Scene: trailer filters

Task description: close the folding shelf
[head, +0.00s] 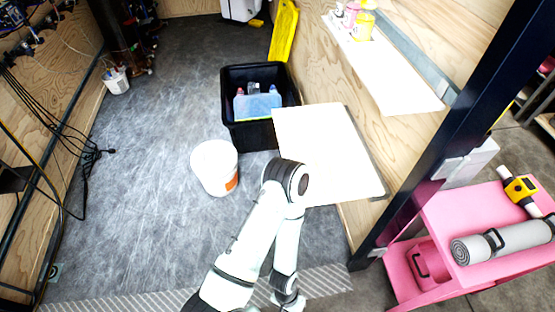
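A flat white panel (322,150), apparently the folding shelf, sticks out open and level from the plywood wall. A dark strip runs along its wall side. A second white shelf (387,72) is higher on the same wall, with small bottles (356,20) at its far end. One of my white arms reaches in from the bottom, its bent elbow overlapping the near left corner of the lower panel; I cannot tell whether they touch. The arm's other visible link runs back down to the bottom edge. Neither gripper shows.
A black crate (235,78) with items stands behind the lower panel, and a white bucket (214,167) left of it. A yellow folded sign (284,30) leans on the wall. A pink cart (470,222) and dark post (443,130) are right.

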